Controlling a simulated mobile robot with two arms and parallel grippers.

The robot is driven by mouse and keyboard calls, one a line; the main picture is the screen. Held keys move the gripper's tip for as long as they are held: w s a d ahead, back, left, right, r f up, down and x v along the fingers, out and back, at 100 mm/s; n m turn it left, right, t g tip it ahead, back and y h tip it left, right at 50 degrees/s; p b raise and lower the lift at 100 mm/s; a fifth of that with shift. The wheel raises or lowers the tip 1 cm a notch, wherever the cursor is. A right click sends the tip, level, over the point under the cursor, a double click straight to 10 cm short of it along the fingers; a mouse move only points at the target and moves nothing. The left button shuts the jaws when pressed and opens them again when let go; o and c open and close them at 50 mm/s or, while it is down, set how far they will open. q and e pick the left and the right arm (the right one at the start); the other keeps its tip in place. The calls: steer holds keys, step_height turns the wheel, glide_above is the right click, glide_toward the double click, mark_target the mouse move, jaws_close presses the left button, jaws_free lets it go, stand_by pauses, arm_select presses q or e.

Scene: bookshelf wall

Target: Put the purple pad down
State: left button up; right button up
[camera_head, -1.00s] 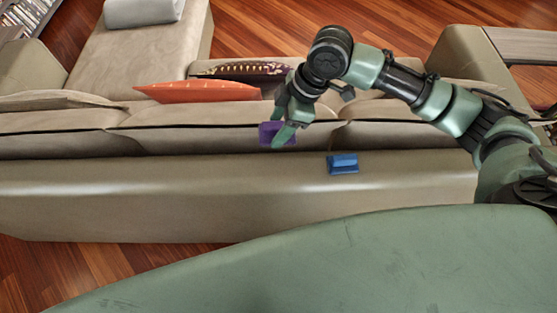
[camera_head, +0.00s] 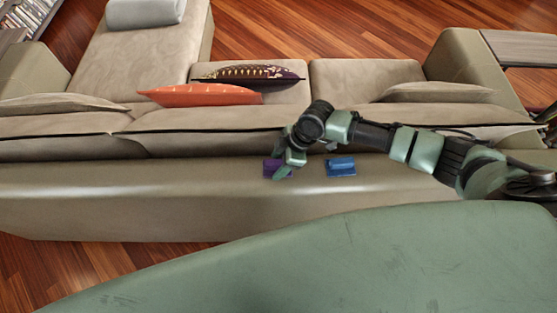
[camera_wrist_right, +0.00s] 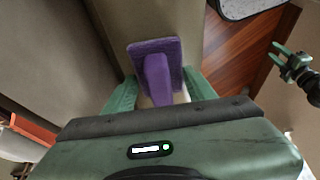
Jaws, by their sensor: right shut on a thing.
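The purple pad (camera_head: 270,168) is a small flat block with a raised grip, at the top of the beige sofa's back. My right gripper (camera_head: 285,172) is shut on it, and its fingers partly hide the pad in the head view. In the right wrist view the pad (camera_wrist_right: 155,55) sits between the green fingertips (camera_wrist_right: 160,92), its raised grip pointing toward the gripper. The pad is at or just above the sofa-back surface; I cannot tell whether it touches.
A blue pad (camera_head: 341,166) lies on the sofa back (camera_head: 200,185) just right of my right gripper. An orange cushion (camera_head: 200,96) and a dark patterned cushion (camera_head: 248,74) lie on the seats behind. The sofa back is bare to the left.

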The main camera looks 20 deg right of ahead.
steer(key=shift+f, duration=0.1)
steer(key=o, duration=1.4)
steer(key=shift+o, duration=0.2)
steer(key=shift+f+b, duration=0.2)
steer(key=shift+b, duration=0.25)
steer(key=b+v, duration=0.2)
steer(key=v, duration=0.6)
steer(key=shift+s+d+f, duration=0.1)
steer(key=shift+s+d, duration=0.05)
